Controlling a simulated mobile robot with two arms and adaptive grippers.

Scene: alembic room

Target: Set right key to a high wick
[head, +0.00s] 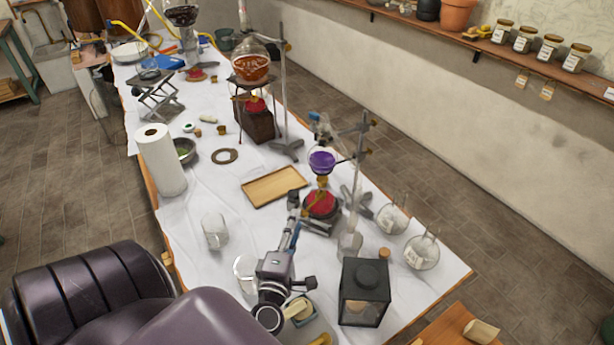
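Three small burners with red bodies stand along the table. The nearest, right-hand burner (321,204) is under a round flask of purple liquid (322,161). Its key is too small to make out clearly. A middle burner (256,106) is under a flask of orange-brown liquid (251,68), and a far burner (195,73) is farther back. My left gripper (293,202) reaches up from the bottom, its tips just left of the nearest burner. I cannot tell whether they touch it. The fingers look narrow and overlap from this angle. My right gripper is not in view.
A black lantern (365,290) stands right of my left wrist. Glass flasks (422,252) and a metal stand (358,165) are right of the burner. A wooden tray (274,186) lies behind the gripper. A beaker (215,232) and paper roll (160,160) stand to the left.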

